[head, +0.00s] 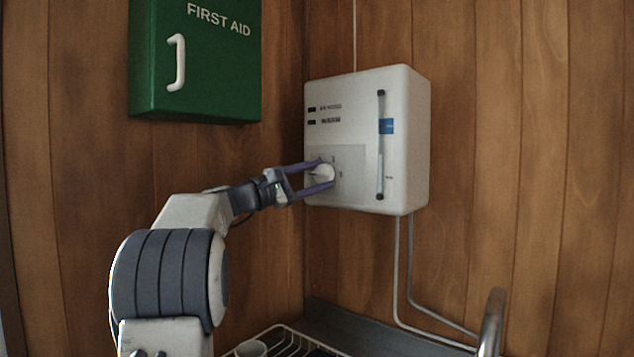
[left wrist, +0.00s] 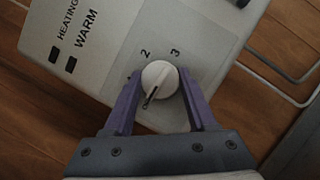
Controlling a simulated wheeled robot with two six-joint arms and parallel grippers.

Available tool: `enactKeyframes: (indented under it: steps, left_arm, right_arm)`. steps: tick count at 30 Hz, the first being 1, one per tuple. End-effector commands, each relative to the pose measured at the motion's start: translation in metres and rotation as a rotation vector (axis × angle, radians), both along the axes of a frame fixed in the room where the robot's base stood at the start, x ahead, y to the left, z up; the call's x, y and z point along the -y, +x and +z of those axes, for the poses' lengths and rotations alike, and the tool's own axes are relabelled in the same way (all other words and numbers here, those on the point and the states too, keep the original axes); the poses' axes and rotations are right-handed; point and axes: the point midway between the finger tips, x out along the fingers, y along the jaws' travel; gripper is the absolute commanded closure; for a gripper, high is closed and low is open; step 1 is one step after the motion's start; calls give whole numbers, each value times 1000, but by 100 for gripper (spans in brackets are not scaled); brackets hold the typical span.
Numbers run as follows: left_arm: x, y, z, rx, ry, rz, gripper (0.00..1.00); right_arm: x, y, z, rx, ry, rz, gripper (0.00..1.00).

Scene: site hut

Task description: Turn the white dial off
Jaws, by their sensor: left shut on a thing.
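The white dial (head: 323,173) is on the front of a white wall heater unit (head: 350,90), at its lower left. It also shows in the left wrist view (left wrist: 160,78), where its dark pointer line aims down and to the left, away from the printed 2 and 3 at its upper side. My left gripper (head: 325,174) is shut on the dial, with one purple finger on each side. My right gripper is not in view.
A green first aid box (head: 195,60) hangs on the wood wall, up and left of the heater. Pipes (head: 398,280) run down below the unit.

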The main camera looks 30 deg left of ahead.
Motion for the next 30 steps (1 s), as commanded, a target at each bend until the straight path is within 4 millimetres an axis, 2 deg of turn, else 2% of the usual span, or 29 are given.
enactKeyframes:
  steps: [19, 20, 21, 22, 30]
  left_arm:
    - [-1, 0, -1, -10, -52, 3, 99]
    - [-1, 0, -1, -10, -52, 3, 35]
    - [-1, 0, -1, -10, -52, 3, 20]
    - [-1, 0, -1, -10, -52, 3, 13]
    - [0, 0, -1, -9, -50, 1, 13]
  right_arm:
    - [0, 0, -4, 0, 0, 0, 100]
    - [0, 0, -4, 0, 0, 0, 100]
    - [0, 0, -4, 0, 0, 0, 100]
    - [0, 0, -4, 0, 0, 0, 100]
    - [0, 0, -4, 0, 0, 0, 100]
